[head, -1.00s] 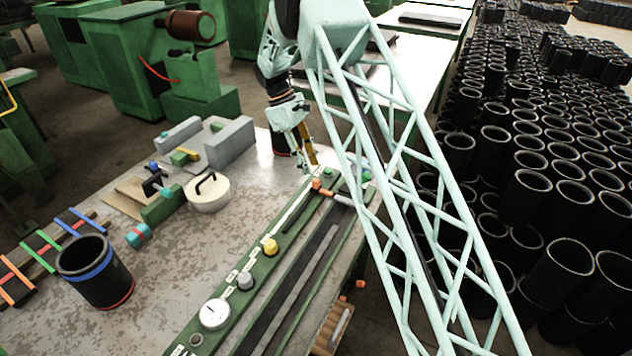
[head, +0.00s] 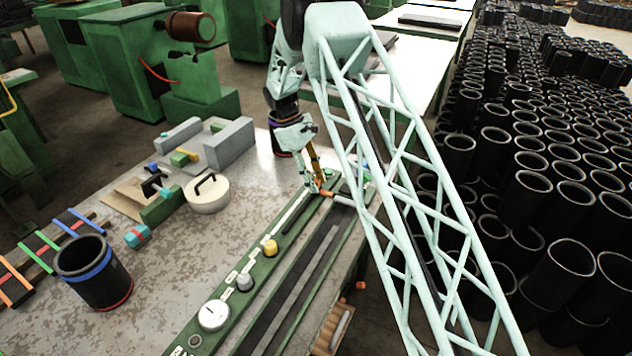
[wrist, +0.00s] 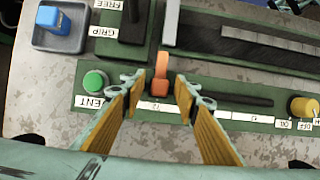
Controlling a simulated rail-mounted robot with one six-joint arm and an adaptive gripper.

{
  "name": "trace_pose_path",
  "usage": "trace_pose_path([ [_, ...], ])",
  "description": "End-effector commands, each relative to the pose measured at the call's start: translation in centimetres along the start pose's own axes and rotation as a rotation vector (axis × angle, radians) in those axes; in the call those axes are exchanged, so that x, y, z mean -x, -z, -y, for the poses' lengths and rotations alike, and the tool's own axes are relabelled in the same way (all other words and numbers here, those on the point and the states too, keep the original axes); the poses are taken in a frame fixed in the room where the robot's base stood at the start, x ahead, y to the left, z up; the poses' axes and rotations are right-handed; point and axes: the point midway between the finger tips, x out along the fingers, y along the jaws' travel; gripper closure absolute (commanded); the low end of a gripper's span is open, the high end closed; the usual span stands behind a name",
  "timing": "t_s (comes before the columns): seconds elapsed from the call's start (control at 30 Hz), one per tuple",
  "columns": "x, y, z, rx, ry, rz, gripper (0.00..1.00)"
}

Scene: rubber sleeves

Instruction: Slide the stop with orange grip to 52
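The stop's orange grip (wrist: 158,75) stands at a dark slot (wrist: 235,99) in the green panel (wrist: 68,92). In the head view the orange grip (head: 326,193) is at the panel's far end. My gripper (head: 315,184) is low over that end, pointing down. In the wrist view my gripper (wrist: 158,93) is open, with the orange grip between its fingertips and a gap on both sides. A pale bar (wrist: 171,22) runs from the grip across the panel. Small scale labels line the slot, but I cannot read 52.
A green button (wrist: 95,82) sits left of the grip and a yellow knob (wrist: 302,106) at the slot's far right. A blue switch (wrist: 58,22) is at the upper left. In the head view a grey knob (head: 244,281) and a round gauge (head: 214,314) are nearer on the panel.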

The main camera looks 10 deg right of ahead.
Motion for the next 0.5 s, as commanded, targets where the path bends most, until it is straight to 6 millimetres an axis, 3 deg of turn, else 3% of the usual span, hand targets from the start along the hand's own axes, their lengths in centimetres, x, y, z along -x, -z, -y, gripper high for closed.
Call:
trace_pose_path([
  [0.07,0.00,0.00,0.00,0.000,0.000,0.000,0.72],
  [0.37,0.01,0.00,0.00,0.000,0.000,0.000,0.99],
  [0.5,0.01,0.00,0.03,0.000,0.000,0.000,1.00],
])
